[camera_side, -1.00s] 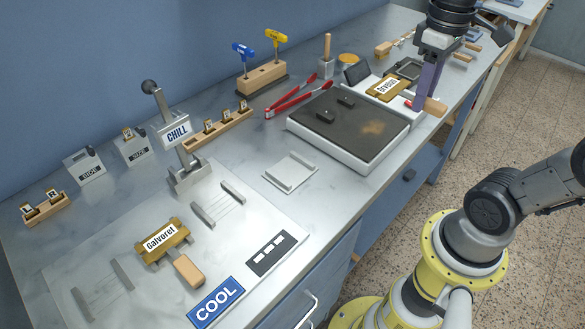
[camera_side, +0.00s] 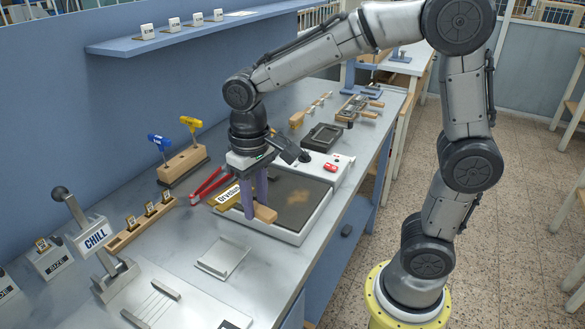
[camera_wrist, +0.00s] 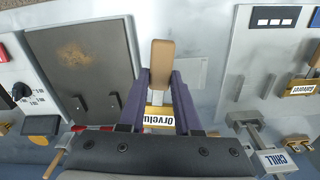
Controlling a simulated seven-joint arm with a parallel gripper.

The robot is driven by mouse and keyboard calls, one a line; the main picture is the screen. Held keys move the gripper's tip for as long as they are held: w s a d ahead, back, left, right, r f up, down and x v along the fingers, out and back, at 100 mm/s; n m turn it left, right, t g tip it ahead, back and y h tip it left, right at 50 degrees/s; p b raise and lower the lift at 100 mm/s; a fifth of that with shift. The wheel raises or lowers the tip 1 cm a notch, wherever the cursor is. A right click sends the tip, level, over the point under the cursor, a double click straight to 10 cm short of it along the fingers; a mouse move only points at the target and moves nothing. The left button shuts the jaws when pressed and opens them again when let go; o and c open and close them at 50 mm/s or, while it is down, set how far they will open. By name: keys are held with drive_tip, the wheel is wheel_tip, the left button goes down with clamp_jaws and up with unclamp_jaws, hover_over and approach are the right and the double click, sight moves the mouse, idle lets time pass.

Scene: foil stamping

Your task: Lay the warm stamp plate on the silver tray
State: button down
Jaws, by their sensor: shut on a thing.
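My gripper (camera_side: 256,208) is shut on the wooden handle (camera_side: 266,214) of the brass stamp plate (camera_side: 226,196), whose label starts "Orvelu". In the wrist view the handle (camera_wrist: 161,62) stands between my purple fingers, and the plate's label (camera_wrist: 158,114) shows below it, partly cut off by the gripper. In the side view the plate appears over the left edge of the hot plate; its exact height is hard to tell. The small silver tray (camera_side: 222,257) with raised ridges lies empty on the bench, nearer the camera than my gripper. It also shows in the wrist view (camera_wrist: 196,72).
The dark-topped hot plate (camera_side: 300,196) sits right of my gripper. Red tongs (camera_side: 207,186) lie close behind the plate. The CHILL lever (camera_side: 95,238) and a wooden block rack (camera_side: 142,226) stand to the left. Another brass plate (camera_wrist: 302,88) sits at right in the wrist view.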

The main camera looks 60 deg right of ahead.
sight(221, 260)
drive_tip(key=shift+n, duration=0.9)
drive_tip(key=a+f, duration=0.1)
drive_tip(key=a, duration=0.2)
drive_tip(key=s+a+f, duration=0.1)
drive_tip(key=a, duration=0.1)
drive_tip(key=shift+a+f, duration=0.15)
drive_tip(key=shift+f, duration=0.15)
drive_tip(key=shift+f, duration=0.15)
drive_tip(key=shift+f, duration=3.3)
drive_tip(key=c, duration=0.5)
unclamp_jaws()
drive_tip(key=shift+s+f, duration=0.1)
